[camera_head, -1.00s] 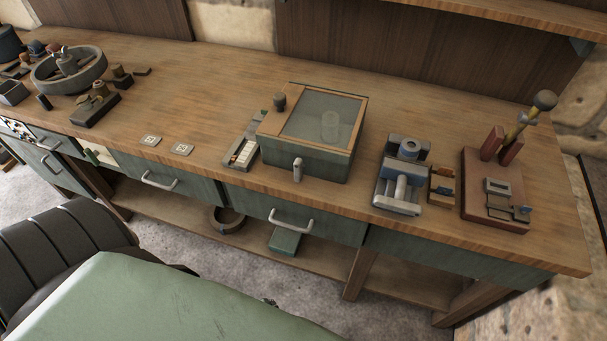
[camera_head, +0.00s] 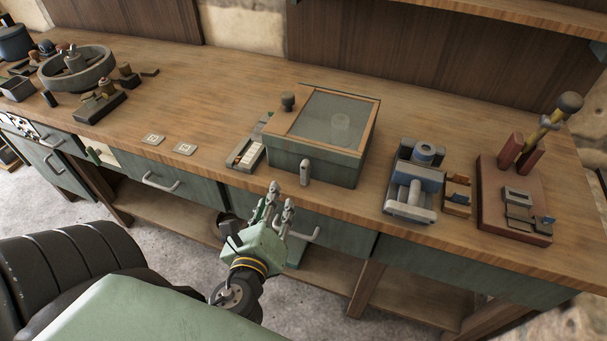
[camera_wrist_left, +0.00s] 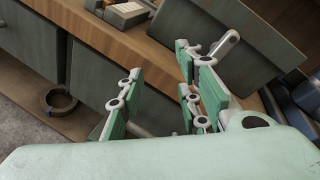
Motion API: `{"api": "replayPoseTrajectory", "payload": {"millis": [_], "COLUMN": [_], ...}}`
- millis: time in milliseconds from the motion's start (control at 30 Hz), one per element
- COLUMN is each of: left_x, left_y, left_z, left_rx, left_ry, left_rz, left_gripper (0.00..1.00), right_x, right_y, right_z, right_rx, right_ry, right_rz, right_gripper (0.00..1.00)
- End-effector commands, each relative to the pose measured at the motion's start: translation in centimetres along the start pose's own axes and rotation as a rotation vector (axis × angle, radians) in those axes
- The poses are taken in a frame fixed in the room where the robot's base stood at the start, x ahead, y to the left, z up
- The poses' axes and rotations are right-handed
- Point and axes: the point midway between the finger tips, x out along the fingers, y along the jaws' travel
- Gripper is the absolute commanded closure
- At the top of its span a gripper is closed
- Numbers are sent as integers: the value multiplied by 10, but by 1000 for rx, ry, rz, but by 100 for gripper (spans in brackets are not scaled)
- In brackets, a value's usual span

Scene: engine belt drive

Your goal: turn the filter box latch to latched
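The filter box (camera_head: 315,168) is a green box with a wood-framed clear lid, standing near the bench's front edge. Its latch (camera_head: 305,172) is a small grey lever on the front face, pointing roughly upright. The latch also shows in the left wrist view (camera_wrist_left: 228,44), beyond the fingers. My left gripper (camera_head: 280,192) is in front of and below the box, apart from the latch. In the left wrist view its green-padded fingers (camera_wrist_left: 155,92) are spread with nothing between them. My right gripper is not in view.
The wooden bench edge (camera_head: 225,182) lies between my left gripper and the box. A drawer handle (camera_head: 300,236) is close to the gripper. A blue-grey device (camera_head: 412,190) and a red base with a lever (camera_head: 512,195) stand to the right.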

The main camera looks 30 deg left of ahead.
Motion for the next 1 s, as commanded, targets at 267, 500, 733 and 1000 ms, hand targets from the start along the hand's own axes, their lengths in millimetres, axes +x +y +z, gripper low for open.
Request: {"api": "replayPoseTrajectory", "payload": {"millis": [267, 500, 733, 1000], "left_x": [-17, -1, 33, 54], "left_y": [-52, -66, -76, -81], "left_z": [5, 8, 10, 9], "left_rx": [576, 634, 631, 631], "left_ry": [-126, -148, -147, -143], "left_rz": [-257, -282, -280, -279], "left_gripper": [68, 68, 68, 68], "right_x": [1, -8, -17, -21], "right_y": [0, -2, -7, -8], "right_z": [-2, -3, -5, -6], "right_rx": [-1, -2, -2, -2], "right_ry": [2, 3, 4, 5], "right_rz": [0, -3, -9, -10], "right_gripper": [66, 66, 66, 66]}}
